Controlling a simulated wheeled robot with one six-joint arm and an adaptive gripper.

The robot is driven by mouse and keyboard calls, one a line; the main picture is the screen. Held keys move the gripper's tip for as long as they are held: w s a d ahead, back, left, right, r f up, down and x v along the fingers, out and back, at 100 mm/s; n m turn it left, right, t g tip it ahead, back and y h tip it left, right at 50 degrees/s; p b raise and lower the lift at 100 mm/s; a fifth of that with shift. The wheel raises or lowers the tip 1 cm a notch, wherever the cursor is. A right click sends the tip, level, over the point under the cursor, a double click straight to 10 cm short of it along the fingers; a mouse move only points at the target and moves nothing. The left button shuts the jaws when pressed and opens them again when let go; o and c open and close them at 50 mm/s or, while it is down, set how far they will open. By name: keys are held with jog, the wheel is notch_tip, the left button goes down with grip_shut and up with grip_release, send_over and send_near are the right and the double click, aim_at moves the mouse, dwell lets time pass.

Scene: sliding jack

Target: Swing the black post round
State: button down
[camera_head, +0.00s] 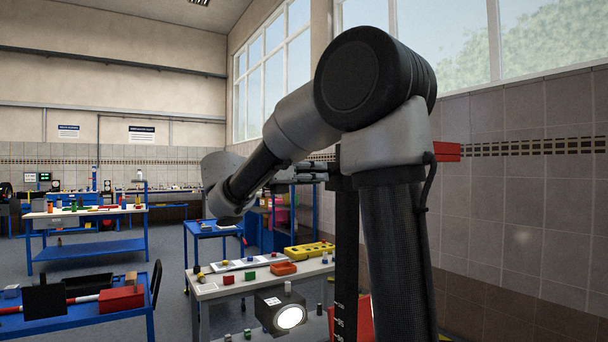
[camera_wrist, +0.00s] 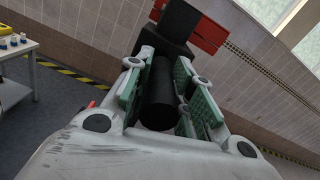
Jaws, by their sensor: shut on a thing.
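In the wrist view, the black post (camera_wrist: 158,92) is a plain dark cylinder that runs lengthwise between the jaws. My gripper (camera_wrist: 167,72) has green pads on both fingers and is shut on the post, one finger on each side. Past the fingertips, the post meets a black block (camera_wrist: 158,47) and a red bar (camera_wrist: 196,30) with a black part across it. The near end of the post lies close to the palm. In the head view my arm fills the middle, and I cannot make out the gripper or the post there.
A tiled wall (camera_wrist: 75,35) stands close behind the red bar. A yellow-and-black floor stripe (camera_wrist: 88,80) runs along it. A white table (camera_head: 215,289) with small coloured parts stands ahead, and a blue bench (camera_head: 130,321) with a red box (camera_head: 121,299) is at the left.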

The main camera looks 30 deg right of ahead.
jog(key=c, duration=1.3)
grip_release()
jog(key=shift+o, duration=0.5)
jog(key=shift+a, duration=0.15)
jog(key=a, duration=1.1)
jog(key=shift+w+a, duration=0.2)
jog(key=shift+a, duration=0.15)
